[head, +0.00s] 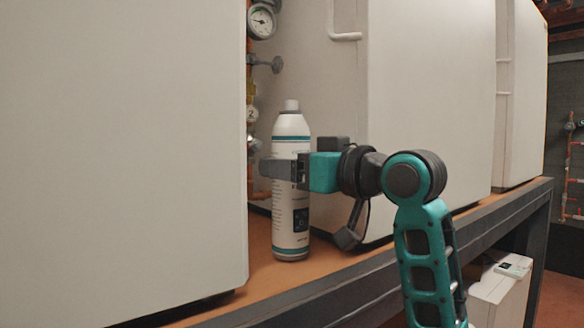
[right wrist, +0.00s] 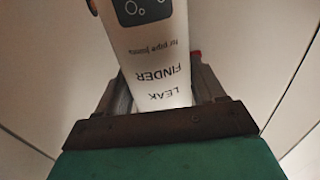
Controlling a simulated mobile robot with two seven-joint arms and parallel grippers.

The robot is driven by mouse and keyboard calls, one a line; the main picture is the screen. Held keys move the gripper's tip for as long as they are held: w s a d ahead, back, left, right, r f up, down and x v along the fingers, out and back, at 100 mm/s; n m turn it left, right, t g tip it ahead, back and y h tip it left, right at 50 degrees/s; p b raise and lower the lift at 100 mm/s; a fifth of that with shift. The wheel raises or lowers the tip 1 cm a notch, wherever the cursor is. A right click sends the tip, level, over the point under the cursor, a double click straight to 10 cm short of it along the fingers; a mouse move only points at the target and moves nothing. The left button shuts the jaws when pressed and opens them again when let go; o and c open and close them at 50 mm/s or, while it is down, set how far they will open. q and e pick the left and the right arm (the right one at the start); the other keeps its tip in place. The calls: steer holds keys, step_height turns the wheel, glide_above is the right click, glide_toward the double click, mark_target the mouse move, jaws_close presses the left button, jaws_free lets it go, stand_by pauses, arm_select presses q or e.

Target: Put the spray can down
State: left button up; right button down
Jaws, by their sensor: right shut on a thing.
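The spray can (head: 291,219) is white with teal bands and a pale cap, and stands upright at the gap between two white cabinets. Its base appears to be at the wooden shelf top; I cannot tell whether it touches. My right gripper (head: 287,170) is shut around the can's middle, coming from the right. In the right wrist view the can (right wrist: 150,55) sits between the fingers, with "LEAK FINDER" lettering showing. My left gripper is not in view.
A large white cabinet (head: 120,150) stands close on the left and another (head: 430,110) on the right. Pressure gauges (head: 261,22) and copper pipes are behind the can. The shelf's dark front edge (head: 350,292) runs below. A strip of wooden shelf (head: 325,258) is bare beside the can.

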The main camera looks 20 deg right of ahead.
steer(key=shift+f, duration=0.1)
steer(key=shift+c, duration=0.6)
jaws_free()
steer(key=b+v, duration=0.1)
steer(key=v, duration=1.1)
steer(key=shift+s, duration=0.1)
